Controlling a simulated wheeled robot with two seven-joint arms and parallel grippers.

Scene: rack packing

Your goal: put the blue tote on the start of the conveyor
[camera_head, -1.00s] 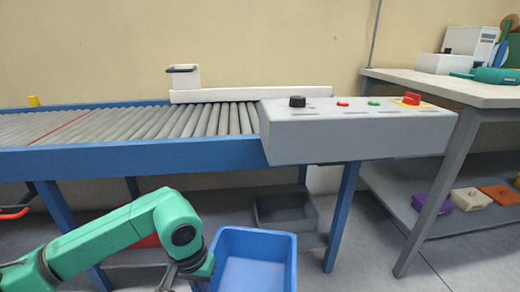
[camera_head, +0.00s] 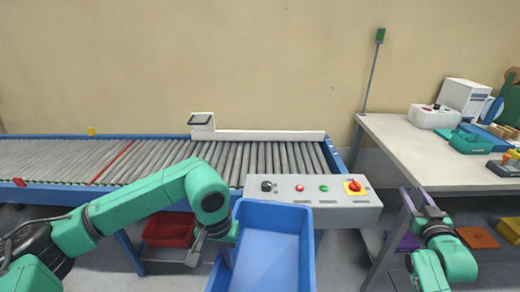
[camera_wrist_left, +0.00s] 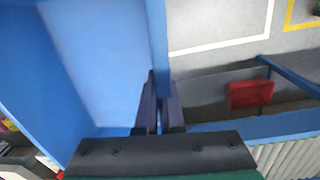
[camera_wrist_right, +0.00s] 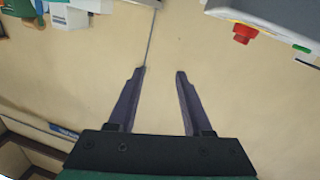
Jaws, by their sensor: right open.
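The blue tote (camera_head: 268,262) is at the lower middle of the head view, in front of the conveyor and overlapping the control box's lower left edge. It looks empty. My left gripper (camera_head: 224,246) is at its left wall. In the left wrist view the fingers (camera_wrist_left: 159,100) pinch the tote's wall (camera_wrist_left: 155,35) between them. The conveyor (camera_head: 240,160) is a bed of grey rollers in a blue frame, with its right end behind the control box. My right gripper (camera_head: 418,198) is open and empty, off to the right by the workbench; its spread fingers show in the right wrist view (camera_wrist_right: 160,75).
The grey control box (camera_head: 315,203) with a knob and buttons stands at the conveyor's near right edge. A white guide rail (camera_head: 260,135) runs along the far side. The workbench (camera_head: 400,145) is at right. A red bin (camera_head: 170,230) sits below. The visible rollers are clear.

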